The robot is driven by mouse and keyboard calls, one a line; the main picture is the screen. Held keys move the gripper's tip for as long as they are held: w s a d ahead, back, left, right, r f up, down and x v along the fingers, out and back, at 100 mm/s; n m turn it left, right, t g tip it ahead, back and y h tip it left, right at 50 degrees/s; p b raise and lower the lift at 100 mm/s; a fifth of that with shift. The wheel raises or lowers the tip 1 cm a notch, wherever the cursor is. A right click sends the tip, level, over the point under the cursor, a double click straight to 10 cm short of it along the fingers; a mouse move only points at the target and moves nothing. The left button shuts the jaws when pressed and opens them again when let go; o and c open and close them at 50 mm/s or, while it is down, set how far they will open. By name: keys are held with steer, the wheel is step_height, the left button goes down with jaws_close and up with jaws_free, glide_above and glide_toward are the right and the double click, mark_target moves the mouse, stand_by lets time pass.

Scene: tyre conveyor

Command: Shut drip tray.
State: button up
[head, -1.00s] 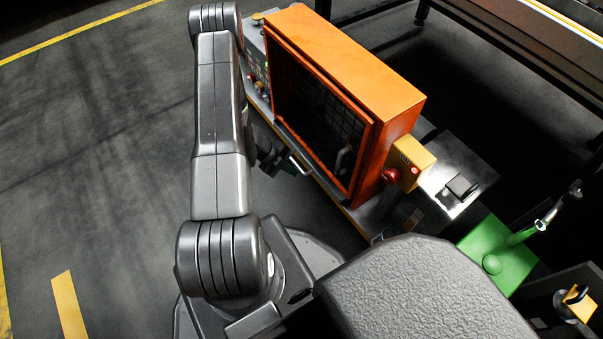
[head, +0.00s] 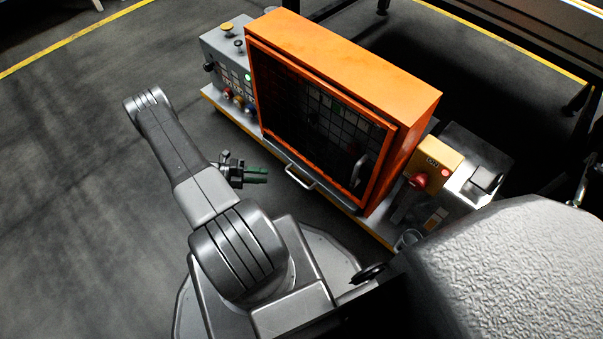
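My gripper (head: 262,175), dark with green fingers, is over the floor in front of the orange cabinet, left of a pale bar handle. The fingers point right, with a gap between them and the handle. They look small and close together, and I cannot tell if they are open or shut. The pale handle (head: 300,178) sits low at the cabinet's front edge and seems to belong to the drip tray. The tray's body is hardly seen, and I cannot tell how far out it is.
The orange cabinet (head: 355,62) has a dark gridded front with an upright handle (head: 358,171). A grey control panel (head: 236,75) with buttons stands at its left. A yellow box with a red button (head: 436,163) is at its right. The floor (head: 70,170) at left is clear.

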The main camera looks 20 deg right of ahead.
mark_target(296, 178)
steer(key=b+x, duration=0.2)
steer(key=x, duration=1.1)
steer(key=shift+s, duration=0.15)
steer(key=shift+c, duration=0.2)
jaws_close()
